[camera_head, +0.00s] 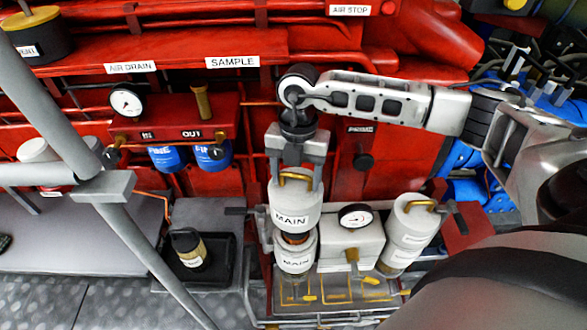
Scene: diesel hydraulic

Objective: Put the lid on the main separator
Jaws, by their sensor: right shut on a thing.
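My right gripper (297,160) comes in from the right and points down. It is shut on the brass handle (296,180) of the main separator's lid (293,206), a white cylinder labelled MAIN. The lid is roughly upright over the main separator's body (296,260), a white cylinder also labelled MAIN. A copper-coloured part (295,238) shows between lid and body. I cannot tell whether the lid touches the body. My left gripper is not in view.
A white box with a gauge (352,243) and a second white lidded cylinder (408,228) stand close on the right. A black tray (222,250) holding a small jar (190,250) is at left. Grey rails (100,185) cross the left side. Red machinery stands behind.

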